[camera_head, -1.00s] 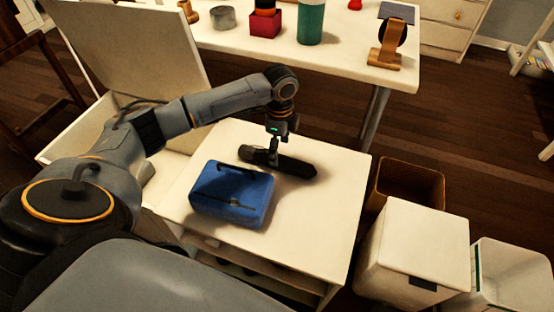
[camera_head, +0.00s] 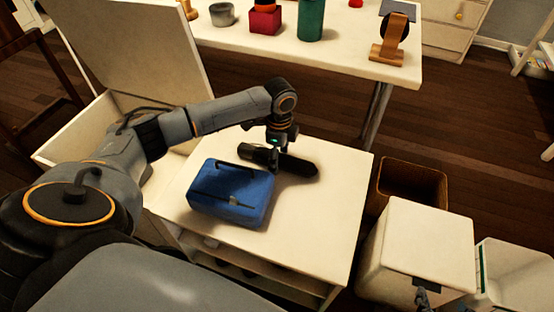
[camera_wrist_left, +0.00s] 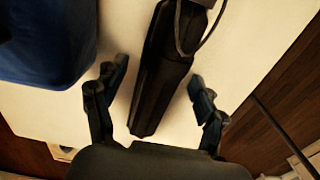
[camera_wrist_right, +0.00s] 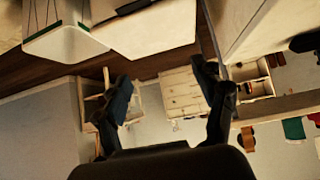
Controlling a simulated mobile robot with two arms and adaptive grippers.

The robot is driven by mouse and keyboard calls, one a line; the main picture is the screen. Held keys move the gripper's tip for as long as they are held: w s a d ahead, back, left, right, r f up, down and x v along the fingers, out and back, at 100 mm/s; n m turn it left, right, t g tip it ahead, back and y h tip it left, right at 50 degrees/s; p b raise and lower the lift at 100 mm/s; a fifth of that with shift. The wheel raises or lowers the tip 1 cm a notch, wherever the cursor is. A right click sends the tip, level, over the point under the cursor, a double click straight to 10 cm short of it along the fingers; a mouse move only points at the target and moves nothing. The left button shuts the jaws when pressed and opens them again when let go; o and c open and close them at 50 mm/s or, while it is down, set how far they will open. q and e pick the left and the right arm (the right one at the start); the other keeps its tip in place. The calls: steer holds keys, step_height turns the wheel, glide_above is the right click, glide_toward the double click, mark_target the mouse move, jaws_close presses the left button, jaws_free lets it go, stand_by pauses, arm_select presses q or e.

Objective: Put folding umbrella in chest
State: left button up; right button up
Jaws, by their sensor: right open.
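The black folding umbrella (camera_head: 300,167) lies flat on the white cabinet top (camera_head: 325,215), behind a blue bag-like case (camera_head: 225,196). My left gripper (camera_head: 277,162) is over the umbrella, pointing down. In the left wrist view, its open fingers (camera_wrist_left: 158,75) are on either side of the umbrella (camera_wrist_left: 155,95), with gaps visible. The white chest (camera_head: 75,138) stands at the left with its lid (camera_head: 135,50) raised; my left arm partly hides it. My right gripper (camera_wrist_right: 163,78) is open and empty; part of it shows at the head view's lower right.
A white table (camera_head: 340,50) behind holds a green cylinder (camera_head: 311,20), a red box (camera_head: 265,20) and a wooden stand (camera_head: 390,45). A brown bin (camera_head: 412,185) and white lidded bin (camera_head: 418,240) stand to the right. The cabinet top's right side is clear.

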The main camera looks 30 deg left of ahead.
arm_select(q)
steer(key=c, duration=1.1)
steer(key=shift+c, duration=0.8)
steer(key=shift+r, duration=0.15)
